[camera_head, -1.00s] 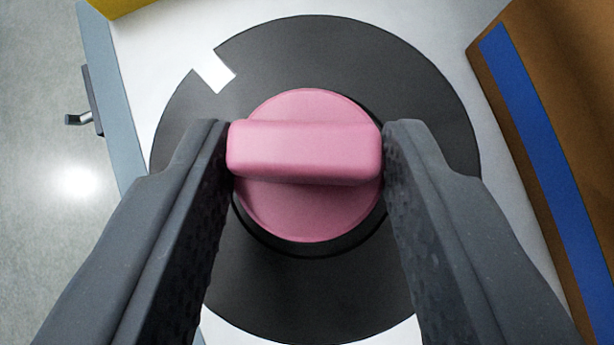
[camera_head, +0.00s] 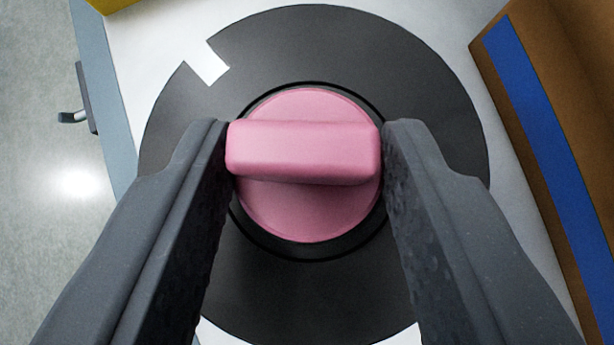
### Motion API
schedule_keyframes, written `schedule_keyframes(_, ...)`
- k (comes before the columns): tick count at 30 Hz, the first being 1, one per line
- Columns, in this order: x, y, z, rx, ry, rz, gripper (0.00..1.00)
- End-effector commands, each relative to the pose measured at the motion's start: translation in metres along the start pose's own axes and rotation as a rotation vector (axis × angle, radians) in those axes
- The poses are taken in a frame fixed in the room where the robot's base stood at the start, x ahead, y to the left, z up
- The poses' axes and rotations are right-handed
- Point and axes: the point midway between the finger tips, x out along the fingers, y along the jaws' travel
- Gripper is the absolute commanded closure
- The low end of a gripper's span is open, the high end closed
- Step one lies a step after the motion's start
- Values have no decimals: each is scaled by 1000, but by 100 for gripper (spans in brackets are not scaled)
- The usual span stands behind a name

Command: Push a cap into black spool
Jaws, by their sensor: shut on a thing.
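A pink cap (camera_head: 308,215) with a raised bar handle is in the middle of the view. My gripper (camera_head: 304,150) is shut on the two ends of that handle. The black spool (camera_head: 420,90) is a wide flat disc under the cap, with a rectangular notch at its upper left. The cap sits over the spool's centre, inside a dark circular rim that shows all around its visible edge. I cannot tell how deep the cap is in the hole. My fingers hide parts of the spool at the lower left and lower right.
The spool lies on a white surface (camera_head: 130,55) with a grey-blue edge (camera_head: 95,80) at left. A metal handle (camera_head: 75,115) juts out there over the grey floor (camera_head: 40,230). A brown box (camera_head: 565,80) with a blue stripe stands close at right. A yellow thing (camera_head: 108,4) shows at top left.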

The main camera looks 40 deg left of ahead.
Motion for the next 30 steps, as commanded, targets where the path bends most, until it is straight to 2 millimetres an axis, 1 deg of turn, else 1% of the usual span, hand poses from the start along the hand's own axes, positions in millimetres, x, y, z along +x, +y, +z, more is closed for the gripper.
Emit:
schedule_keyframes(7,6,0,6,-1,0,0,87)
schedule_keyframes(15,8,0,8,0,-2,-1,87)
schedule_keyframes(30,6,-1,6,6,-8,-8,86)
